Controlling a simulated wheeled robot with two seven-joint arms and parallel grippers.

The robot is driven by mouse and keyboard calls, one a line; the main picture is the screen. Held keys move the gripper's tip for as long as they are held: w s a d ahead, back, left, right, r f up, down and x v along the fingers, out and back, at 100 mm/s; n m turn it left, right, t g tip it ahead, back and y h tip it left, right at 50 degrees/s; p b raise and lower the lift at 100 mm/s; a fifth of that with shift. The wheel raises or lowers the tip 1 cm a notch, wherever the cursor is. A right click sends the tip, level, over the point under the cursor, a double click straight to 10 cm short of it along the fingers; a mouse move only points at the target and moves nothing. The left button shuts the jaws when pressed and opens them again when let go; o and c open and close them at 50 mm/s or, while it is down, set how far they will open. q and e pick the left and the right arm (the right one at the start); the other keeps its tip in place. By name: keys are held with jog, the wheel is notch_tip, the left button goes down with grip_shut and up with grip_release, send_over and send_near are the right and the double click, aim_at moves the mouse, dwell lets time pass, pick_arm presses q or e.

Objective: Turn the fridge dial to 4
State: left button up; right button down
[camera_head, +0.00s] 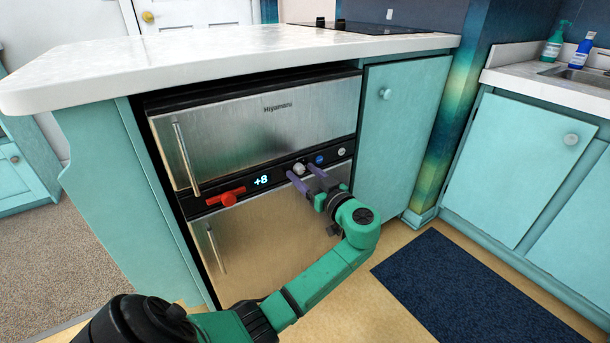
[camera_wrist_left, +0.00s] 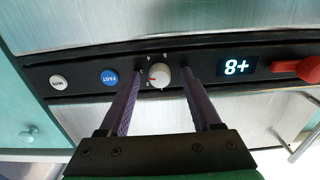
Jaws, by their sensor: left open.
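The fridge (camera_head: 265,120) is a two-drawer steel unit under the counter, with a black control strip between its drawers. The white dial (camera_head: 299,168) sits on that strip; in the left wrist view the dial (camera_wrist_left: 160,76) shows a red mark and small markings around it, too small to read surely. The display (camera_head: 262,180) reads +8; it appears upside down in the left wrist view (camera_wrist_left: 236,67). My left gripper (camera_head: 308,175) has purple fingers, open, pointing at the strip. In the left wrist view its fingertips (camera_wrist_left: 161,73) lie either side of the dial, apart from it. My right gripper is not in view.
A red handle (camera_head: 227,197) sticks out of the strip left of the display. A blue button (camera_head: 319,159) and a white button (camera_head: 341,151) lie to the dial's right. The white countertop (camera_head: 200,55) overhangs the fridge. A dark blue mat (camera_head: 470,290) lies on the floor.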

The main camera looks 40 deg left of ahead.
pick_arm(q)
grip_shut()
jog(key=shift+m, duration=0.4)
jog(key=shift+m+p, duration=0.4)
jog(key=shift+m, duration=0.6)
jog(key=m+p, duration=0.1)
jog(key=m, duration=0.1)
jog(key=shift+m, duration=0.3)
jog(key=shift+m+p, duration=0.6)
jog(key=shift+m, duration=0.6)
jog(key=shift+s+f+m+p, duration=0.15)
jog(key=shift+m+p, duration=0.35)
jog(key=shift+m, duration=0.6)
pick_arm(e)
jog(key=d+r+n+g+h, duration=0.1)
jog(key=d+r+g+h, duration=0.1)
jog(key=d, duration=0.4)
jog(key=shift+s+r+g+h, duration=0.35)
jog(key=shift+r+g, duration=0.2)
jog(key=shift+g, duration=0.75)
